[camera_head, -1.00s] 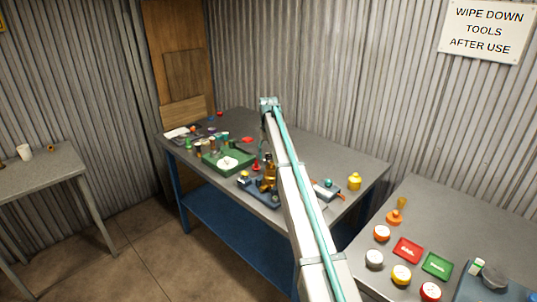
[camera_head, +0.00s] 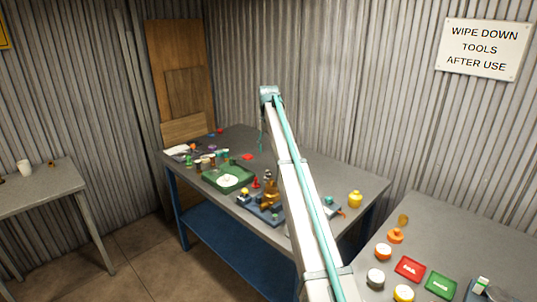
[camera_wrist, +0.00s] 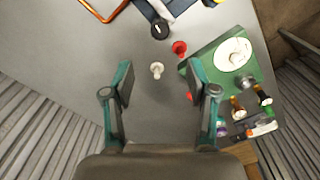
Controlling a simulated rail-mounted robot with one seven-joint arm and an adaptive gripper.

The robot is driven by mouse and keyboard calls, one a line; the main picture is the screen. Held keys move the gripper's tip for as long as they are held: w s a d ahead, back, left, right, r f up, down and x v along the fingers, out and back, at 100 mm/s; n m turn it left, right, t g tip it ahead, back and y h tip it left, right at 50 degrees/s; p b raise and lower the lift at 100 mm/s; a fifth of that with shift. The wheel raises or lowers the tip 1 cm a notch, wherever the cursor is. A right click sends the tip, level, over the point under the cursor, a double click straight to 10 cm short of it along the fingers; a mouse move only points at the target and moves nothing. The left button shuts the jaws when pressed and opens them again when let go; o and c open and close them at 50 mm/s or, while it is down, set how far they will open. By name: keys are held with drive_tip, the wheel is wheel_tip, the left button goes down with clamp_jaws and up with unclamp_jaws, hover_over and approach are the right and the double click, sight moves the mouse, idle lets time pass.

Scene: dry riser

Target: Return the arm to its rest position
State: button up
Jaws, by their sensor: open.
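My arm reaches up and forward across the middle of the head view, over the main grey bench (camera_head: 310,165). My gripper (camera_wrist: 160,84) shows in the wrist view with its two teal fingers spread apart and nothing between them. It is above the bench top, and a small pale knob-like piece (camera_wrist: 157,69) lies below, beyond the gap. In the head view the gripper is mostly hidden behind the arm.
A side bench (camera_head: 460,240) holds red and green trays. Corrugated walls stand close behind.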

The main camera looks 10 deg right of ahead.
drive_tip(key=shift+r, duration=0.1)
